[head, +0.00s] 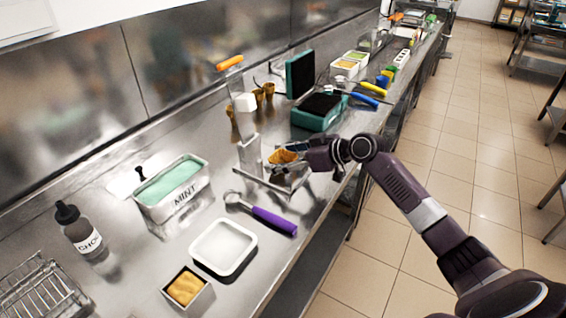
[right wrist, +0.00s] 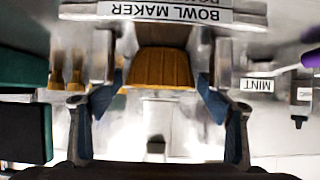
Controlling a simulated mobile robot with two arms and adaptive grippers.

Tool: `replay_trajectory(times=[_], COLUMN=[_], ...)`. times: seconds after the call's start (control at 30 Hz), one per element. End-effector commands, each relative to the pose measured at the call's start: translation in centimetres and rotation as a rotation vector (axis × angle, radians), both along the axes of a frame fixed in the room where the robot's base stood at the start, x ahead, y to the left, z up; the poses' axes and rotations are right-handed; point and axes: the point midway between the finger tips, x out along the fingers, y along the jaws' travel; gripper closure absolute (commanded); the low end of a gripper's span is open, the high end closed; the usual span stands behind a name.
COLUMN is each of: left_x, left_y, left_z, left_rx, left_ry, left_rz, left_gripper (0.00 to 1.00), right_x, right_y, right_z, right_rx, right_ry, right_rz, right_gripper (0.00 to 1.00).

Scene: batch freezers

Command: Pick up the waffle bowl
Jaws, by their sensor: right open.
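The waffle bowl (head: 282,157) is golden brown and sits at the metal bowl maker (head: 250,158) on the steel counter. In the right wrist view the ribbed waffle bowl (right wrist: 161,68) is in the middle, close below the upside-down "BOWL MAKER" label (right wrist: 165,12). My right gripper (head: 303,152) has come in from the right, close to the bowl. In the right wrist view its open fingers (right wrist: 160,85) stand on either side of the bowl, with a gap seen at each side. My left gripper is not in view.
Left of the bowl maker are a MINT tub (head: 172,190), a purple-handled scoop (head: 268,219) and a white tray (head: 223,247). A teal-and-black waffle iron (head: 318,110) stands open behind my gripper. Waffle cones (head: 264,92) stand near the wall. The counter's front edge runs beneath my arm.

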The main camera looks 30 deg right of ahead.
Motion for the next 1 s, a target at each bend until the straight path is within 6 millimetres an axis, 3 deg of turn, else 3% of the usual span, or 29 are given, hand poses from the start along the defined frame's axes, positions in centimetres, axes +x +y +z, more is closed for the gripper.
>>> replay_trajectory(times=[0.07, 0.43, 0.77, 1.0], left_x=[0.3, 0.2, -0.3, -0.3], left_y=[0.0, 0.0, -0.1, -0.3], left_z=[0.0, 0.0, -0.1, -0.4], left_rx=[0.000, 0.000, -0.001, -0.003], left_ry=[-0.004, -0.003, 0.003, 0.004], left_rz=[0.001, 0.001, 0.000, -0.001], left_gripper=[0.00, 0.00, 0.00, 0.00], right_x=[0.0, 0.0, 0.0, 0.0], right_y=[0.0, 0.0, 0.0, -0.1], right_z=[0.0, 0.0, 0.2, 2.3], right_rx=[0.000, 0.001, 0.001, 0.000], right_ry=[0.000, 0.000, -0.001, -0.004], right_rz=[0.000, 0.000, 0.000, 0.000], right_gripper=[0.29, 0.68, 0.68, 0.68])
